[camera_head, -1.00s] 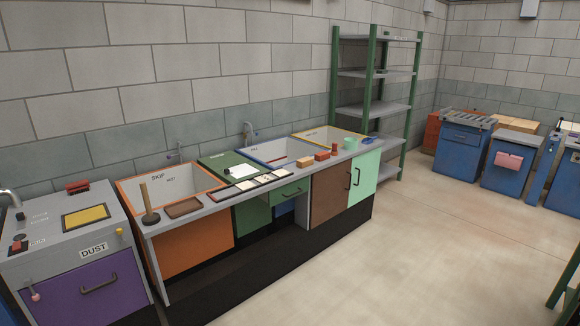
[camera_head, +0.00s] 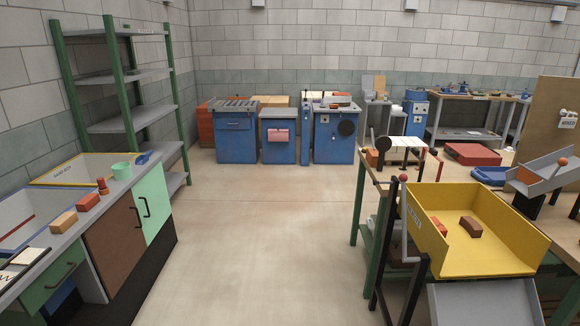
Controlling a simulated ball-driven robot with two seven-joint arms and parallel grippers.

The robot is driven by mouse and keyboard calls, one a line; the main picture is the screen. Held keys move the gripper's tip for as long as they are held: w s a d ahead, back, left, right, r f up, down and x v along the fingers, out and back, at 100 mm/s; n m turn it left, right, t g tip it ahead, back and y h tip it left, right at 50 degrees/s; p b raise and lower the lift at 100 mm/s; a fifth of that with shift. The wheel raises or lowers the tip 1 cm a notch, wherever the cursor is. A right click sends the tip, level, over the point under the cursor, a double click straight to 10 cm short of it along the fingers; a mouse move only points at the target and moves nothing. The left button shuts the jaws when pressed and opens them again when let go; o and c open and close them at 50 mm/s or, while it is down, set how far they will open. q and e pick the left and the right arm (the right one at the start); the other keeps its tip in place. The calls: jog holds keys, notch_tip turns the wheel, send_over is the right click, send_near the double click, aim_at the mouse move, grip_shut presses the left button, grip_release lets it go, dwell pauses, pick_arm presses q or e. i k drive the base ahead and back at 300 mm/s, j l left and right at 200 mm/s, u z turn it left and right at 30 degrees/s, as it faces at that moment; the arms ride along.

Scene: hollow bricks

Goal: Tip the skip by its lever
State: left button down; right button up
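The skip looks to be the yellow open tray (camera_head: 470,262) at the right, on a dark frame beside a wooden-topped bench. Two reddish-brown bricks lie in it: a smaller one (camera_head: 439,227) at its left side and a larger one (camera_head: 471,227) near the middle. A grey chute (camera_head: 484,303) slopes below the skip. Neither gripper is in view.
A counter with sinks, bricks and a mint cup (camera_head: 121,171) runs along the left. A green-framed shelf (camera_head: 127,120) stands behind it. Blue cabinets (camera_head: 236,137) line the back. The floor (camera_head: 262,235) between counter and skip is clear.

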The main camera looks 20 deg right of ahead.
aim_at(509, 245)
jog(key=i+l+z, duration=0.1)
jog(key=i+z, duration=0.6)
jog(key=i, duration=0.2)
jog(key=i+j+z, duration=0.1)
jog(key=i+z, duration=0.2)
jog(key=i, duration=0.15)
jog(key=i+z, duration=0.25)
jog(key=z, duration=0.25)
jog(key=i+z, duration=0.3)
jog(key=z, duration=0.2)
jog(key=i+j+z, duration=0.2)
jog(key=z, duration=0.25)
jog(key=i+j+z, duration=0.1)
jog(key=i+z, duration=0.15)
jog(key=z, duration=0.15)
jog(key=i+j+z, duration=0.15)
jog(key=z, duration=0.25)
jog(key=i+j+z, duration=0.25)
jog(key=z, duration=0.2)
